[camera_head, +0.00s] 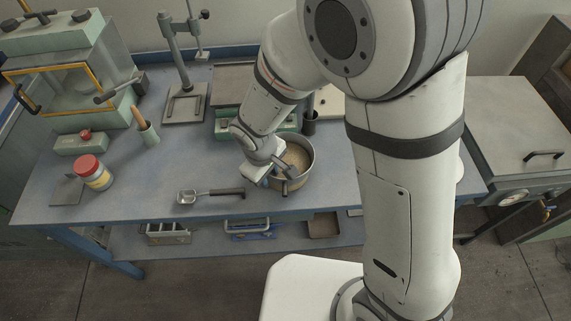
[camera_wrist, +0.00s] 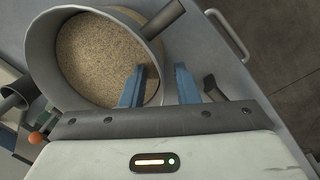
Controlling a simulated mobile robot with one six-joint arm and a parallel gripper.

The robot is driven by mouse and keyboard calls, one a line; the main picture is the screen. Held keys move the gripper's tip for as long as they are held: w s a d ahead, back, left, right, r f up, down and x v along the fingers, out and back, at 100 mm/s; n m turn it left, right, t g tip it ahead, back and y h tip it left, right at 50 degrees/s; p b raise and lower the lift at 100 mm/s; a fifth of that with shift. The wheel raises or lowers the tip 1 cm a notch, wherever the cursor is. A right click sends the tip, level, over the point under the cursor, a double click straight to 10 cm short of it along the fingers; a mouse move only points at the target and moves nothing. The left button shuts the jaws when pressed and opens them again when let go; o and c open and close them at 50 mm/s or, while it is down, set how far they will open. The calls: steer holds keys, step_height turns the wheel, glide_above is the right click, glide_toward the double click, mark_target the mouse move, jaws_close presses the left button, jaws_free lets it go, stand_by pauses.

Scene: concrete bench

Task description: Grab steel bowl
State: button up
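The steel bowl (camera_head: 304,179) stands near the bench's front edge, with grainy tan material inside. In the wrist view the bowl (camera_wrist: 41,52) fills the upper left, with a dark bar (camera_wrist: 164,19) crossing its upper right rim. My gripper (camera_head: 277,177) is at the bowl's front left side, partly hiding it. In the wrist view my gripper (camera_wrist: 160,78) has its two blue fingers apart. The left finger overlaps the bowl's inside and the right one is outside, with the bowl's wall between them. Whether either finger touches the wall cannot be told.
A scoop (camera_head: 211,195) lies left of the bowl. A dark cup (camera_head: 310,123) is behind the bowl. The bench (camera_head: 130,193) is clear at left-centre.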

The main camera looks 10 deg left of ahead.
jaws_close()
stand_by(1.4)
